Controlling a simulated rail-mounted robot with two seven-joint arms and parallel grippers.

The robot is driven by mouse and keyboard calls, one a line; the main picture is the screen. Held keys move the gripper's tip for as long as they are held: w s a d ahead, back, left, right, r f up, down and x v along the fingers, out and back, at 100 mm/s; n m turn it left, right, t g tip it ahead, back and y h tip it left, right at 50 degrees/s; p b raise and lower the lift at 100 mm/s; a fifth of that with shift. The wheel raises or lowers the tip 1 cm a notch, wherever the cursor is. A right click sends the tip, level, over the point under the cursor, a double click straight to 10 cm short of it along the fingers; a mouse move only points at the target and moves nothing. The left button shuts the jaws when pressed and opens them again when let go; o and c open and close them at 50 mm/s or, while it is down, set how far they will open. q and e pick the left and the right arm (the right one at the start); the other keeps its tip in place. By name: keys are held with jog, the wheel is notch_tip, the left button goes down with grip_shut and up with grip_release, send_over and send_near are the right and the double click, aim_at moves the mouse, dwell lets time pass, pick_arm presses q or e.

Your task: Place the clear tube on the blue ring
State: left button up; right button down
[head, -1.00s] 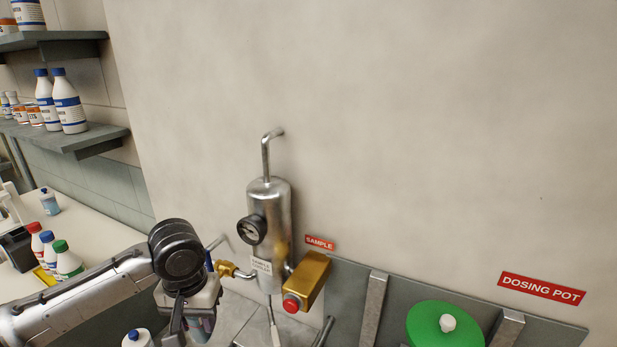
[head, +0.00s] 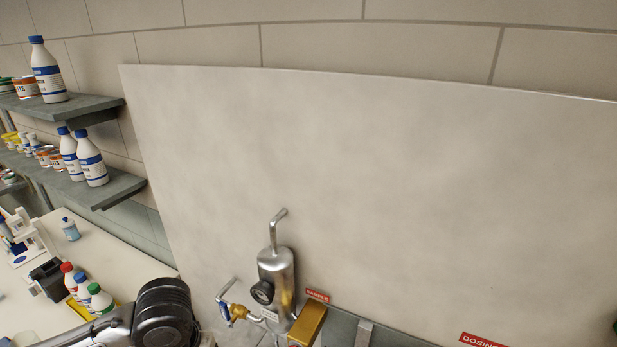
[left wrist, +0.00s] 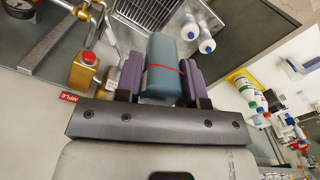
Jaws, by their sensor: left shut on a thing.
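My left gripper (left wrist: 163,75) shows in the left wrist view, its two purple pads closed on either side of a blue-grey, smooth tube (left wrist: 163,62) with a thin red line around it. I take this for the clear tube. The gripper itself is below the head view, where only a dark joint of my left arm shows at the bottom left. I cannot make out the blue ring in either view. My right gripper is in neither view.
A steel cylinder (head: 277,272) with a gauge, brass valve (head: 238,312) and brass block (head: 307,325) stands against the wall panel. White bottles (left wrist: 190,28) stand by a drain grate (left wrist: 150,18). A bench (head: 85,250) and bottle shelves (head: 95,190) are at left.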

pick_arm(q)
jog(key=s+r+p, duration=0.6)
jog(key=r+p, duration=0.6)
jog(key=shift+s+a, duration=0.15)
jog(key=shift+a, duration=0.15)
